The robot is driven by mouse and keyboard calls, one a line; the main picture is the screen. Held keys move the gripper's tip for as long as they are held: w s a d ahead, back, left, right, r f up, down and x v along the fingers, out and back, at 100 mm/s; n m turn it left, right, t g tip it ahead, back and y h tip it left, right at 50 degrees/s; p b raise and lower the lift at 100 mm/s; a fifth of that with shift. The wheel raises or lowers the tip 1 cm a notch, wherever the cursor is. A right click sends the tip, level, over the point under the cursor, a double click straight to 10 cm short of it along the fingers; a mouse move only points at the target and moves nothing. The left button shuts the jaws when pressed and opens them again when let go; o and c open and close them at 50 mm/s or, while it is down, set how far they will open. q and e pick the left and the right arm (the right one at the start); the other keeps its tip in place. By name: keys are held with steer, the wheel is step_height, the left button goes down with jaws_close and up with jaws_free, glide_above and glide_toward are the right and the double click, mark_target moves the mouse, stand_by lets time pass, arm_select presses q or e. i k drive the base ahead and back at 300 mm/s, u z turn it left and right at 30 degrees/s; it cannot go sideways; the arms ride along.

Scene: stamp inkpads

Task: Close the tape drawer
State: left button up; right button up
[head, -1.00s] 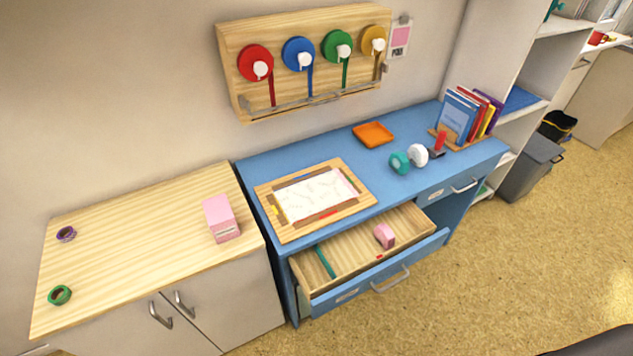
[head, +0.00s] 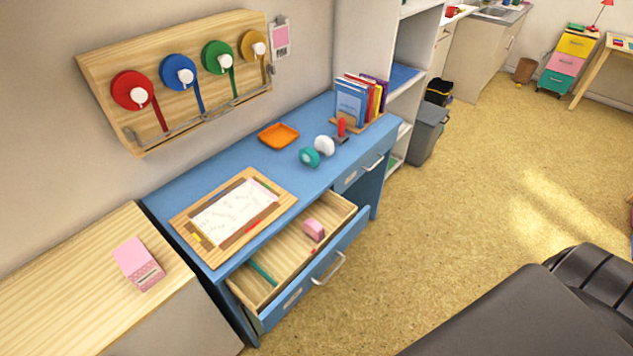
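The blue desk (head: 353,189) has a wide front drawer (head: 318,262) pulled well out. The drawer has a wooden inside, a blue front and a silver handle (head: 328,269). Inside it lie a pink block-like item (head: 314,229), a small red item (head: 314,251) and a teal strip (head: 263,272). A narrower drawer (head: 359,171) to its right looks shut. Neither of my grippers is in view.
A wooden-topped cabinet (head: 75,291) with a pink box (head: 138,263) stands left of the desk. A framed tray (head: 213,250), orange dish (head: 278,136) and tape rolls (head: 310,156) sit on the desk. Open floor (head: 440,215) lies to the right.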

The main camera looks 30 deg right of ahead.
mark_target(291, 258)
steer(key=z, duration=2.6)
steer(key=k, duration=1.05)
steer(key=u, duration=1.5)
steer(key=i, duration=0.5)
steer(key=z, duration=0.1)
